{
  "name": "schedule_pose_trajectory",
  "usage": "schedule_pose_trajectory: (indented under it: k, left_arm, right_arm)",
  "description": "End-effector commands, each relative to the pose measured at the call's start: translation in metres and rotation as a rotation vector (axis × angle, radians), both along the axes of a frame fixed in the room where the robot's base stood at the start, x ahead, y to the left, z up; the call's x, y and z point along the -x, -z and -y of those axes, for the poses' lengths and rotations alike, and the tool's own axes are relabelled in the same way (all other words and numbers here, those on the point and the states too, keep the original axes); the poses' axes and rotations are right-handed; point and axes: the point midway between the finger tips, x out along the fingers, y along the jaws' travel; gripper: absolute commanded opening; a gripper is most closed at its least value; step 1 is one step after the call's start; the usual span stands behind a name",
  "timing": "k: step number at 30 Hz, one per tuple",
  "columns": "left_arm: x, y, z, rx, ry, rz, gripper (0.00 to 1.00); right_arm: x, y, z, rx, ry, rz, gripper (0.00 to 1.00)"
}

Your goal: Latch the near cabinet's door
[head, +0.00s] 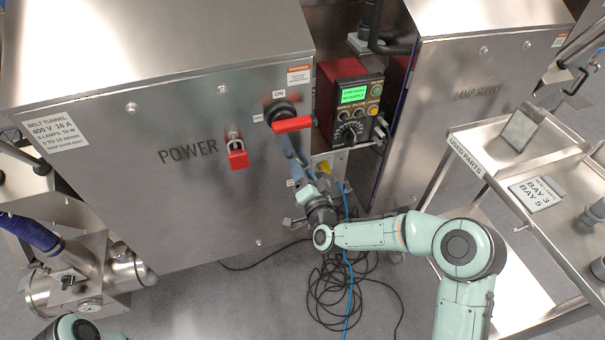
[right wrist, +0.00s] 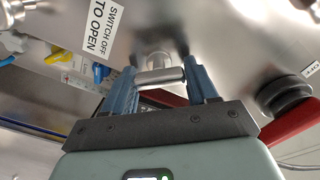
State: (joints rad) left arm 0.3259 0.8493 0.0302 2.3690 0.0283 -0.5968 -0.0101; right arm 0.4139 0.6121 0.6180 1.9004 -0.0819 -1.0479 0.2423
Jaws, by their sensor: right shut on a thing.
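The near cabinet (head: 140,60) has a steel front door marked POWER (head: 185,190), which looks flush with its frame. A red rotary switch handle (head: 293,124) sits near the door's right edge, beside the ON mark. My right gripper (head: 290,148) is just below it, against the door. In the right wrist view, the blue fingers of my right gripper (right wrist: 163,82) are shut on a small metal latch handle (right wrist: 160,76) on a round stem. The head view hides this handle behind the gripper. My left gripper is out of view.
A red padlock (head: 237,153) hangs on the door. A label (right wrist: 103,38) reads "SWITCH OFF TO OPEN". A red instrument (head: 350,100) with a green screen stands right of the door. Black cables (head: 345,290) lie on the floor below. A steel cart (head: 500,150) stands at right.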

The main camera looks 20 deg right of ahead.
Motion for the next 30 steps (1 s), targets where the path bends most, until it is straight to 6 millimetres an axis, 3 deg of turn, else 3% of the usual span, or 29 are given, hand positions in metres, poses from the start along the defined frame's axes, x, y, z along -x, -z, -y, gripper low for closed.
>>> schedule_pose_trajectory:
  k: [15, 30]
  left_arm:
    - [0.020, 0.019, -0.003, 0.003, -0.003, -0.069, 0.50]
    - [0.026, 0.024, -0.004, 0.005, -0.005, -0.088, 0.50]
  right_arm:
    - [0.000, 0.003, 0.002, -0.461, 0.001, -0.016, 0.28]
    - [0.000, 0.004, 0.001, -0.673, 0.000, -0.023, 0.28]
